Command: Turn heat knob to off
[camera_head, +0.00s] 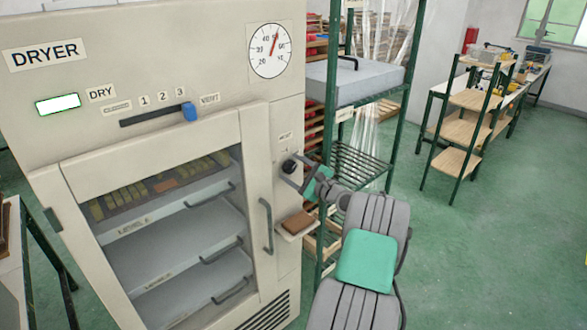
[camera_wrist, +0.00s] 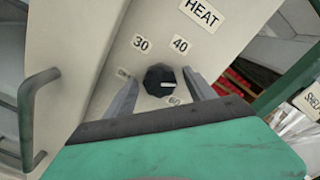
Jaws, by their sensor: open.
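The heat knob (camera_wrist: 159,78) is a small black faceted knob on the dryer's cream side panel, under the HEAT label (camera_wrist: 202,12). Its white mark points right, between the 40 label (camera_wrist: 180,44) and the partly covered 60 label (camera_wrist: 174,100). A 30 label (camera_wrist: 140,43) is at its upper left; a blurred label (camera_wrist: 123,73) is at its left. In the head view the knob (camera_head: 289,167) shows at the gripper's tips. My gripper (camera_wrist: 161,77) is open, one finger on each side of the knob, with gaps visible. It also shows in the head view (camera_head: 298,173).
The dryer door handle (camera_head: 267,226) is left of and below my arm. A small ledge with a brown block (camera_head: 298,222) is below the gripper. A green-framed rack (camera_head: 360,160) stands close behind on the right. Open floor (camera_head: 480,250) lies at the right.

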